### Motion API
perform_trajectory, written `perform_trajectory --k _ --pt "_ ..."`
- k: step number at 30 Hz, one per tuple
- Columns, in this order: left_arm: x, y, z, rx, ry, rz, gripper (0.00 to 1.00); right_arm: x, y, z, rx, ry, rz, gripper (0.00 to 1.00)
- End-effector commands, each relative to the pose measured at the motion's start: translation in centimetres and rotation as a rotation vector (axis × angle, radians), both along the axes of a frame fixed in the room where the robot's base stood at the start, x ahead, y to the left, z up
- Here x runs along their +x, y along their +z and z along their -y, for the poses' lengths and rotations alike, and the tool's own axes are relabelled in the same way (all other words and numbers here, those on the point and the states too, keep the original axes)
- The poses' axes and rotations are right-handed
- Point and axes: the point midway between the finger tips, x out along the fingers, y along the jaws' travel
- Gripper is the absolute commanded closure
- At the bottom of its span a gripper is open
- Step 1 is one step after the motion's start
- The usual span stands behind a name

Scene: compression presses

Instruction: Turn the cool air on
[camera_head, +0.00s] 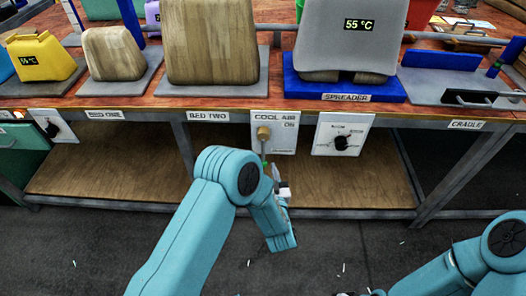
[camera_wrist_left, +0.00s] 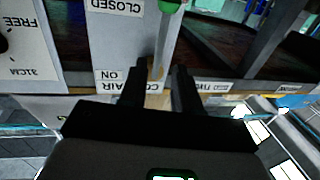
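The cool air panel (camera_head: 286,141) is a white plate on the bench front, labelled COOL AIR and ON at its top. It carries a brass valve (camera_head: 263,133) with a thin grey lever hanging down to a green tip (camera_head: 265,165). In the left wrist view the scene is upside down, and the green tip (camera_wrist_left: 170,6) lies by the word CLOSED. My left gripper (camera_head: 283,188) is below and in front of the panel. Its fingers (camera_wrist_left: 158,82) are apart, with the brass valve showing between them; contact cannot be told. My right gripper is mostly cut off at the bottom edge.
A dial panel (camera_head: 343,134) is close to the right of the cool air panel, and another dial panel (camera_head: 52,126) is far left. The bench top above holds a grey 55 °C block (camera_head: 350,35) on a blue base. A wooden shelf (camera_head: 110,174) runs below.

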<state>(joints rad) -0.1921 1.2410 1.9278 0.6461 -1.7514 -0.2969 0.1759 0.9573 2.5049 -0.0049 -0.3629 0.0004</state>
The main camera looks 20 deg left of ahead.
Motion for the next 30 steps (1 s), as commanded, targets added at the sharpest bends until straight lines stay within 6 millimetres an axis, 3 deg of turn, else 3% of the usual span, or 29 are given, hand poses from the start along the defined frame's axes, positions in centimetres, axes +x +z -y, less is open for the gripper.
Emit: perform_trajectory --k 3,10,15,23,27,30 --pt "2.7 -0.1 -1.6 -0.002 0.005 0.003 0.68 0.0 -0.3 0.0 0.0 0.0 0.0 0.57" --pt "6.4 -0.1 -3.3 0.0 0.002 0.001 0.68 0.0 -0.6 0.0 0.0 0.0 0.0 0.57" --pt "7.5 0.0 -3.9 0.0 0.0 -0.001 0.68 0.0 -0.6 0.0 0.0 0.0 0.0 0.57" --pt "7.6 0.0 -3.9 0.0 -0.001 -0.001 0.68 0.0 -0.6 0.0 0.0 0.0 0.0 0.57" --pt "7.6 0.0 -3.9 0.0 0.0 -0.001 1.0 0.0 -0.6 0.0 0.0 0.0 0.0 0.57" --pt "7.6 0.0 -3.9 0.0 0.0 -0.001 1.0 0.0 -0.6 0.0 0.0 0.0 0.0 0.57"
